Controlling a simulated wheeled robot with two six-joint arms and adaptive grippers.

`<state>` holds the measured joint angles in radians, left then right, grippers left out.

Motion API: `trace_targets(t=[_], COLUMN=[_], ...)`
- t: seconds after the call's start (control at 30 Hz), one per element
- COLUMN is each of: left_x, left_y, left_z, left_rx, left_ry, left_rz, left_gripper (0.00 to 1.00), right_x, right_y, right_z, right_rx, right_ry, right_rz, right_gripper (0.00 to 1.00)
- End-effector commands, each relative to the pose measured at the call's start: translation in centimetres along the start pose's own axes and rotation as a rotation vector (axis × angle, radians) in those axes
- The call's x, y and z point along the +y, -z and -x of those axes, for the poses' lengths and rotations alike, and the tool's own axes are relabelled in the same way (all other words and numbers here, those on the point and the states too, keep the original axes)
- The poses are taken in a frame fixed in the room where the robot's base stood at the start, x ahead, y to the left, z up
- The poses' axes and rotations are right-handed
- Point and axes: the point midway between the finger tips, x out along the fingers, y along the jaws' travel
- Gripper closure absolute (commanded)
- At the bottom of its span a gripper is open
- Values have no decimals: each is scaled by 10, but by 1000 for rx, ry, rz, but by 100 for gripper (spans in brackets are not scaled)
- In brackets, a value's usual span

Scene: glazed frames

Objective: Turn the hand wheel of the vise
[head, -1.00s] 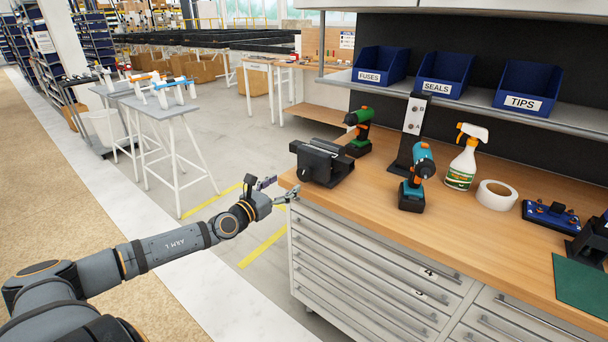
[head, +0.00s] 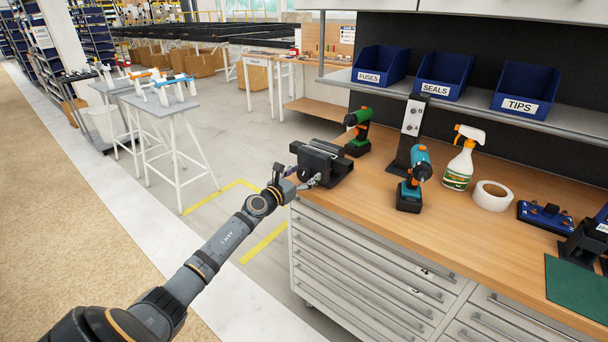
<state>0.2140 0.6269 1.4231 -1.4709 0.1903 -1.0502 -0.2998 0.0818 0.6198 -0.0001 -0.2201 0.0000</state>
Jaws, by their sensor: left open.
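The black vise (head: 322,160) stands at the left front corner of the wooden workbench (head: 365,205). Its hand wheel is not clearly visible; my gripper covers the vise's left front side. My left gripper (head: 296,177) is at that side of the vise, its fingers open and very close to it. I cannot tell whether the fingers touch the vise or lie around the wheel. My right gripper is not in view.
A green drill (head: 361,128) stands behind the vise and a teal drill (head: 415,175) to its right. A spray bottle (head: 460,165) and a tape roll (head: 491,196) are farther right. Drawers (head: 370,265) lie below the bench top.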

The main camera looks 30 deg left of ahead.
Motion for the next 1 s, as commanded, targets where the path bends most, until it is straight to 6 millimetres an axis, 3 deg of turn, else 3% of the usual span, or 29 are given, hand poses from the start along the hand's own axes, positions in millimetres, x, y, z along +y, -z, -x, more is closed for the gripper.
trace_targets(t=[0.07,0.43,0.77,1.0], left_x=[0,0,0,1], left_y=[0,0,-1,-2], left_z=[0,0,0,0], left_rx=[0,0,0,-1], left_ry=[0,0,0,0], left_rz=[0,1,52,210], left_gripper=[30,80,80,80], right_x=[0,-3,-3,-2], right_y=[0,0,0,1], right_z=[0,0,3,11], right_rx=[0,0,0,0], right_ry=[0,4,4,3], right_rz=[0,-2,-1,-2], right_gripper=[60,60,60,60])
